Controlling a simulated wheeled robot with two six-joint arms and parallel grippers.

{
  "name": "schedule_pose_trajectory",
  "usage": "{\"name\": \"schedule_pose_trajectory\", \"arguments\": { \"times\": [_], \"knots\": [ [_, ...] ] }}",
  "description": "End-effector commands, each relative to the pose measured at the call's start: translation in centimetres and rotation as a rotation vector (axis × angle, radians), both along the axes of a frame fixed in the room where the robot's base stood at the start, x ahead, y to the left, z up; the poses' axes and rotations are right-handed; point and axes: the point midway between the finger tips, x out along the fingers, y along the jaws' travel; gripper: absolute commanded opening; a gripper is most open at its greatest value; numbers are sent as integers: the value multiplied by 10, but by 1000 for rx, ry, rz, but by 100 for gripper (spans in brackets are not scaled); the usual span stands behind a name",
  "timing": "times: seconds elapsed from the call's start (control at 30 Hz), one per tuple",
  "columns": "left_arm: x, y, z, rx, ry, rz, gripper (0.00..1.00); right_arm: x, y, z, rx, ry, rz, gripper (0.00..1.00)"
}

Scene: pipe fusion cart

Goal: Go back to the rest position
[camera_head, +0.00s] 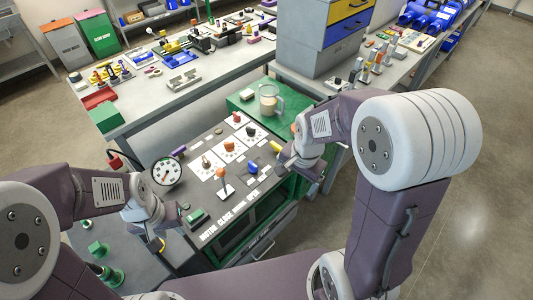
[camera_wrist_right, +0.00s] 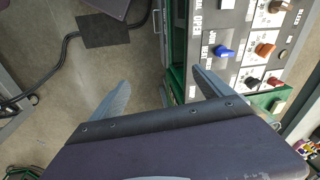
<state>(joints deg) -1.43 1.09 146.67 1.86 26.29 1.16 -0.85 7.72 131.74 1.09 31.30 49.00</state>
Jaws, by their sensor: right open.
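My left gripper (camera_head: 170,218) is low at the left end of the grey control panel (camera_head: 210,225), near the round gauge. It is small and partly hidden by its own wrist, and I cannot tell how its fingers stand. My right gripper (camera_head: 287,160) is over the right edge of the panel. In the right wrist view my right gripper (camera_wrist_right: 162,82) has its two fingers spread wide with nothing between them. The floor and the panel's green-edged side lie beyond the fingers.
The panel carries a white gauge (camera_head: 167,171), a lever (camera_head: 225,184), a blue knob (camera_head: 252,168) and several switches. A jug (camera_head: 268,101) stands on the green surface behind. Cluttered workbenches and a drawer cabinet (camera_head: 322,35) stand farther back. Open floor (camera_head: 480,190) lies at the right.

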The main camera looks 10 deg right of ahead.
Motion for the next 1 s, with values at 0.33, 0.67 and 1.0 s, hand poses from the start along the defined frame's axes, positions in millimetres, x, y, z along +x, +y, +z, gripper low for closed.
{"name": "schedule_pose_trajectory", "arguments": {
  "times": [0.33,0.67,1.0],
  "knots": [
    [0,0,0,0,0,0,36,-32,2,-3,-14,16,104,90],
    [0,0,0,0,0,0,36,-74,2,-21,-104,44,808,90],
    [0,0,0,0,0,0,36,-73,2,-21,-104,43,804,90]
  ]
}}
